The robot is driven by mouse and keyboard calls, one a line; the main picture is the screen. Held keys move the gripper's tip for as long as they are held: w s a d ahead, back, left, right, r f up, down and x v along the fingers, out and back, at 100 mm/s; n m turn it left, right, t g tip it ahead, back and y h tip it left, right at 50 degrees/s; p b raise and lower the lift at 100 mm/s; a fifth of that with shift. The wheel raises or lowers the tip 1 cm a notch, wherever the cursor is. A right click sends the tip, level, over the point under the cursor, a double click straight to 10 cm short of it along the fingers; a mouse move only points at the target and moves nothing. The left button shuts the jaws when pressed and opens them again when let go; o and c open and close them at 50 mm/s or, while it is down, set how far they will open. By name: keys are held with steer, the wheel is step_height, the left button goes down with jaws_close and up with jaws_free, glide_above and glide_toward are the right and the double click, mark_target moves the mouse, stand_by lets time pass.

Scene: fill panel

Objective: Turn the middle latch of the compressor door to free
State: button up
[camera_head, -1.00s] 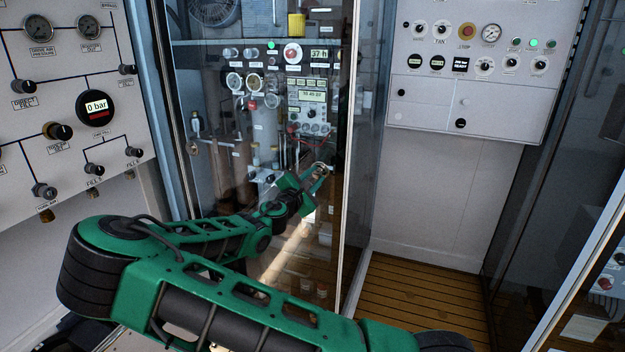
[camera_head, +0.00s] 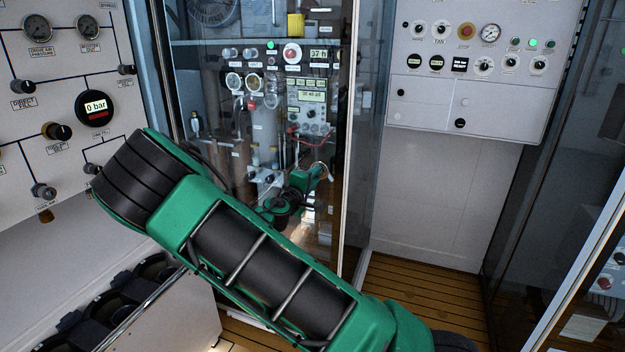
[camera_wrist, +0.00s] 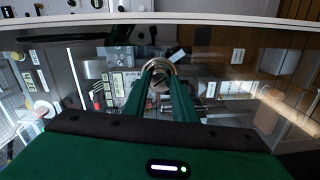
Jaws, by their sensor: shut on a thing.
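The compressor door (camera_head: 336,215) is a tall clear pane with a pale frame edge on its right. The middle latch (camera_wrist: 159,66) is a round metal fitting near that edge, between my fingertips in the wrist view. My gripper (camera_wrist: 160,82) has both green fingers closed in on it. In the head view my gripper (camera_head: 319,171) is small and reaches the pane near its right edge; the latch there is mostly covered by the fingers. I cannot tell the latch's exact angle. The door looks closed.
Behind the pane are gauges (camera_head: 243,82), displays and pipes. A gauge panel (camera_head: 60,110) stands at the left and a control panel (camera_head: 475,75) at the right. Slatted wooden floor (camera_head: 420,300) is clear at the lower right.

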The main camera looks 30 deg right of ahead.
steer(key=m, duration=0.5)
steer(key=shift+s+f, duration=0.1)
steer(key=shift+f, duration=0.15)
steer(key=shift+f+m, duration=0.15)
steer(key=shift+m, duration=0.75)
steer(key=o, duration=1.1)
steer(key=shift+c, duration=0.2)
steer(key=v, duration=1)
steer(key=shift+s+a, duration=0.2)
steer(key=shift+s, duration=0.05)
